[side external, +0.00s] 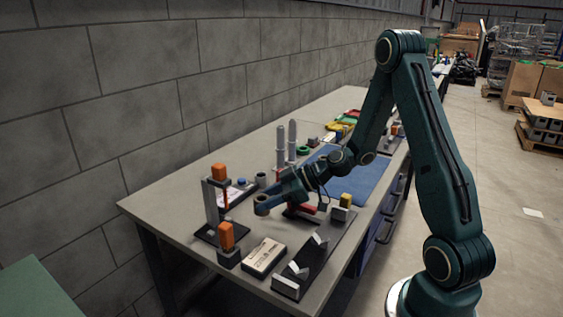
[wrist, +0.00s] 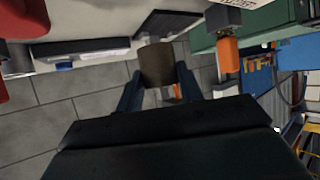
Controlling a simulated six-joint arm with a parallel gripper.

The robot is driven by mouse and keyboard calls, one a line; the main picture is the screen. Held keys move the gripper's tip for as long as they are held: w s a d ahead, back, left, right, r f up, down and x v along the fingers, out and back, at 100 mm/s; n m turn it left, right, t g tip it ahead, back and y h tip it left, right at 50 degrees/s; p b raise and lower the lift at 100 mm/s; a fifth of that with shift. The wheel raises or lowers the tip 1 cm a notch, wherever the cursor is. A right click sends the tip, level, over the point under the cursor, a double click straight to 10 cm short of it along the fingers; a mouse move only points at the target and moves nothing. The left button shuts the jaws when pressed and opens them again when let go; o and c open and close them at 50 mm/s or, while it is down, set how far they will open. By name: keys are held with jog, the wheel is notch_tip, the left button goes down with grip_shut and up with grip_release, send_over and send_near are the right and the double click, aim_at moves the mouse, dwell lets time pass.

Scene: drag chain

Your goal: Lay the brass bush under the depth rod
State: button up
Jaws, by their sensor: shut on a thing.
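My gripper (side external: 263,203) is shut on the brass bush (side external: 261,208), a short dull brown-grey cylinder, and holds it over the bench. In the wrist view the bush (wrist: 156,65) sits between the two blue fingers.
A second orange-topped block (side external: 227,237) stands at the front left, beside a pale box (side external: 264,257) and a dark rail with metal blocks (side external: 312,255). A blue mat (side external: 362,178) lies right.

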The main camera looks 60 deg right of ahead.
jog(key=shift+w+f, duration=0.1)
jog(key=shift+w+a+f, duration=0.2)
jog(key=shift+a+f, duration=0.05)
jog(key=shift+f, duration=0.35)
jog(key=shift+w+a+f, duration=0.2)
jog(key=shift+f, duration=0.35)
jog(key=shift+w+a+f, duration=0.2)
jog(key=shift+a+f, duration=0.05)
jog(key=shift+f, duration=0.35)
jog(key=shift+w+a+f, duration=0.15)
jog(key=shift+w+a, duration=1.1)
jog(key=shift+w+a+f, duration=0.15)
jog(key=shift+w+a, duration=1.05)
jog(key=shift+f, duration=0.3)
jog(key=o, duration=1.2)
jog(key=shift+o, duration=0.2)
jog(key=v, duration=1.3)
jog(key=shift+s+d+r, duration=0.15)
jog(key=shift+s+d, duration=0.1)
jog(key=shift+s, duration=0.05)
